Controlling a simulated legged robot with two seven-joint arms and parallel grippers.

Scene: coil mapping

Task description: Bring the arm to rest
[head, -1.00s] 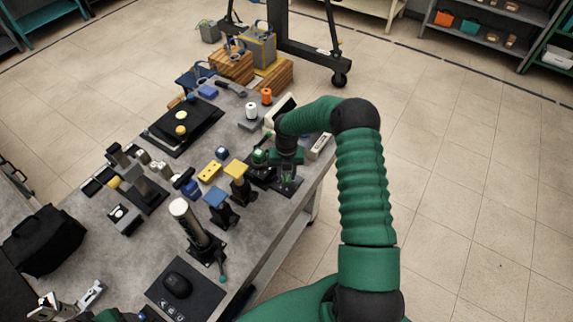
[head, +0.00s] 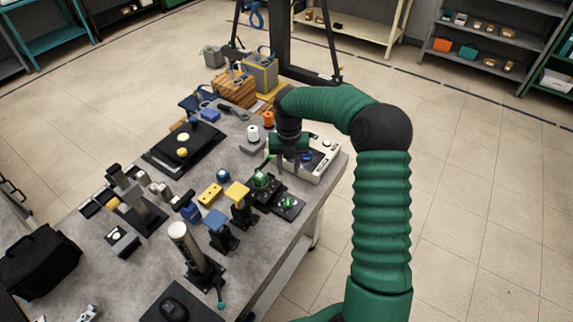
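My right arm rises along the right of the head view and bends over the table. Its gripper (head: 291,161) hangs above the far right part of the table, in front of a pale box with dark round parts (head: 318,160). It is too small to tell whether its fingers are open or shut, and I see nothing clearly held. A green piece on a dark plate (head: 288,205) sits below it, apart from it.
The grey table (head: 150,255) carries several fixtures: a tall cylinder (head: 186,245), a yellow block (head: 210,194), a black tray (head: 180,147), white and orange spools. A black bag (head: 38,262) lies at the left. Floor right of the table is clear.

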